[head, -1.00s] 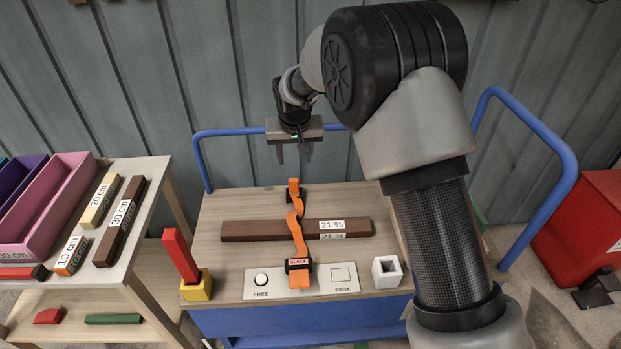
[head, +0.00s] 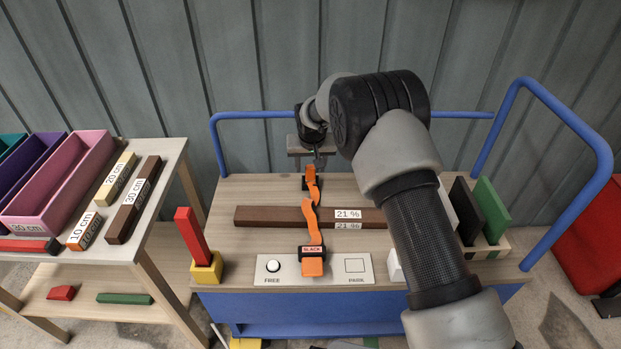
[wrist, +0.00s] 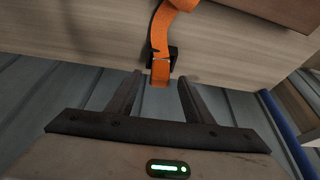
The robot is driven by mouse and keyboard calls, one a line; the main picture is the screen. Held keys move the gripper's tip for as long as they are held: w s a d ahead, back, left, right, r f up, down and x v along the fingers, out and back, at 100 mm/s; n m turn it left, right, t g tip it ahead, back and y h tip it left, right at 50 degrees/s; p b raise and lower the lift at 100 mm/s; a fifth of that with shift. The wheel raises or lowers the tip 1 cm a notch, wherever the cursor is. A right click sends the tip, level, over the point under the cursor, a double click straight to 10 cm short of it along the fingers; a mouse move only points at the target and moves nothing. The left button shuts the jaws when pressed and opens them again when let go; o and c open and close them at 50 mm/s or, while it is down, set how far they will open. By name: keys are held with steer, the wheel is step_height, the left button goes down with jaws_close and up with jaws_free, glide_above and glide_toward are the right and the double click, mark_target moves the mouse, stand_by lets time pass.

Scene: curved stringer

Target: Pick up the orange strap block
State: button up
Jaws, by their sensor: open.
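An orange strap (head: 313,215) runs over a brown beam (head: 270,216) labelled 21 %. At its near end an orange block (head: 313,267) sits by a black buckle marked SLACK (head: 311,252), on a panel between FREE and PARK. At the far end, an orange piece (head: 310,174) stands at a black buckle. The wrist view shows this far orange end (wrist: 160,74) and its black buckle (wrist: 172,57). My gripper (wrist: 160,76) is open and empty, its fingers either side of that far end in the picture. Whether they are level with it is unclear.
A red bar in a yellow holder (head: 190,235) stands left on the bench. A rack with black and green plates (head: 490,210) is at right, partly behind my arm. Blue rails (head: 560,120) flank the bench. A side table (head: 165,160) holds labelled blocks and trays.

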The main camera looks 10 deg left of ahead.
mark_target(310, 168)
steer(key=x, duration=0.4)
steer(key=shift+b, duration=0.35)
steer(key=shift+r, duration=0.1)
jaws_close()
